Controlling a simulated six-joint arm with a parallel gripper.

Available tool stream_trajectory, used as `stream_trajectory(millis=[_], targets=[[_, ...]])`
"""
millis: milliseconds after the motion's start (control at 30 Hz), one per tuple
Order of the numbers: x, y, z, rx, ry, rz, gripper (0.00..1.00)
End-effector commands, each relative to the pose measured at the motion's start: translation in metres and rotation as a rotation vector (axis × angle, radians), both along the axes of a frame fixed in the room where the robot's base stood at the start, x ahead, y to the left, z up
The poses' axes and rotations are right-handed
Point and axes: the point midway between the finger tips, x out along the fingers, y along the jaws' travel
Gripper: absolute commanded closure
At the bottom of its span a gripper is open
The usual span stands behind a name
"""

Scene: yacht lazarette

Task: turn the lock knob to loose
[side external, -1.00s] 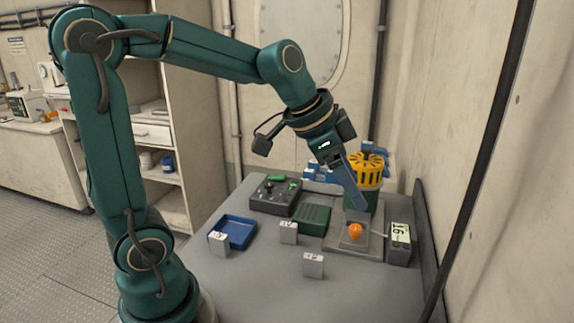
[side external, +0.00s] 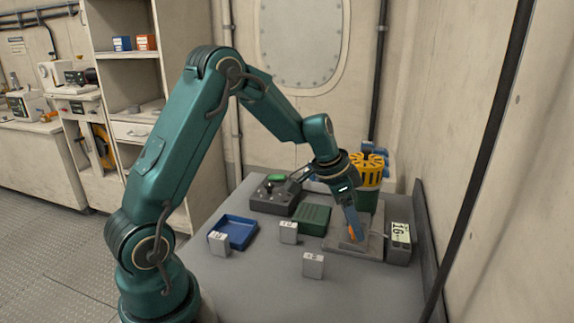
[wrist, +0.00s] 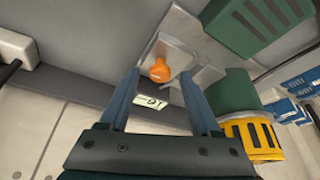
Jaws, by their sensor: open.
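The orange lock knob (wrist: 159,70) stands on a grey base plate (side external: 345,247). In the side view only a sliver of the orange knob (side external: 352,233) shows beside my fingers. My gripper (side external: 352,232) points down at the knob. In the wrist view my gripper (wrist: 160,80) is open, with its two blue fingers spread and the knob seen between their tips. I cannot tell whether either finger touches it. A grey box with a display (side external: 400,236) reading 16 stands right of the plate; the display also shows in the wrist view (wrist: 148,104).
A green and yellow cylinder (side external: 367,180) stands close behind the plate. A dark control box (side external: 268,203), a green ribbed block (side external: 313,221) and a blue tray (side external: 243,227) lie to the left. Small labelled blocks (side external: 313,264) stand in front. The front of the grey bench (side external: 270,285) is clear.

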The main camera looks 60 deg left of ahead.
Motion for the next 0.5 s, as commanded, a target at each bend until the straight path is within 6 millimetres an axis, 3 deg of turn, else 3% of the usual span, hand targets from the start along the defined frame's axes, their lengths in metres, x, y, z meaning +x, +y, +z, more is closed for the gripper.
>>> stream_trajectory(millis=[267,333,433,467,500], targets=[[0.0011,-0.0005,-0.0026,0.001,0.000,-0.001,0.36],[0.0011,-0.0005,-0.0025,0.001,0.000,-0.001,0.55],[0.0009,-0.0005,-0.0025,0.001,0.000,-0.001,0.93],[0.0010,-0.0004,-0.0024,0.001,0.000,-0.001,1.00],[0.0010,-0.0004,-0.0024,0.001,0.000,-0.001,1.00]])
